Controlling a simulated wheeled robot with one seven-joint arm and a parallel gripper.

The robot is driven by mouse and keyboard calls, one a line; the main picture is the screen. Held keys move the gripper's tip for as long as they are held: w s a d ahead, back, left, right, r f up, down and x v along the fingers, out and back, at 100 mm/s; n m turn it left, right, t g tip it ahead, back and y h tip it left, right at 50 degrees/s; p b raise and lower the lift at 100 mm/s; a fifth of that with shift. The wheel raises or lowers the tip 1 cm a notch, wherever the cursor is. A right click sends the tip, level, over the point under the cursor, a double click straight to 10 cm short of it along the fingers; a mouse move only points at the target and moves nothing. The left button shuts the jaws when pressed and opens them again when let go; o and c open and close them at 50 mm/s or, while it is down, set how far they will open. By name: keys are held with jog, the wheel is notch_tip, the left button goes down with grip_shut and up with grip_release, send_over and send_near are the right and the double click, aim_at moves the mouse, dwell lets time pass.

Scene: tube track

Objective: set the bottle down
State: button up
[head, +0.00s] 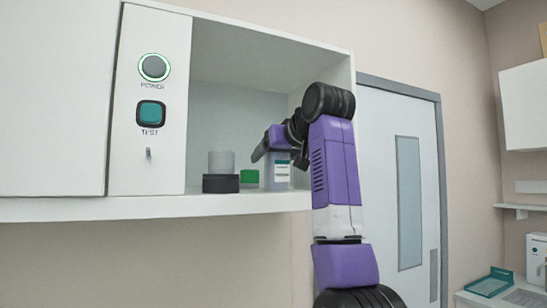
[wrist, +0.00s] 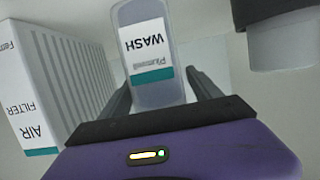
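The bottle (head: 277,172) is upright inside the open cabinet bay, near its right wall. Its base is at about the height of the shelf floor; I cannot tell whether it touches. In the wrist view the clear bottle (wrist: 149,50) has a white and teal label reading WASH, upside down in the picture. My gripper (wrist: 159,80) has one dark finger on each side of the bottle, close against it, and looks shut on it. The fingertips are partly hidden. In the head view my gripper (head: 277,143) comes in from the right at the bottle's upper part.
An AIR FILTER box (wrist: 50,85) stands close beside the bottle in the wrist view. The shelf (head: 160,208) has a front edge close by.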

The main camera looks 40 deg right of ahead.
jog(key=shift+r, duration=0.1)
jog(key=b+v, duration=0.4)
jog(key=v, duration=0.8)
dwell(0.4)
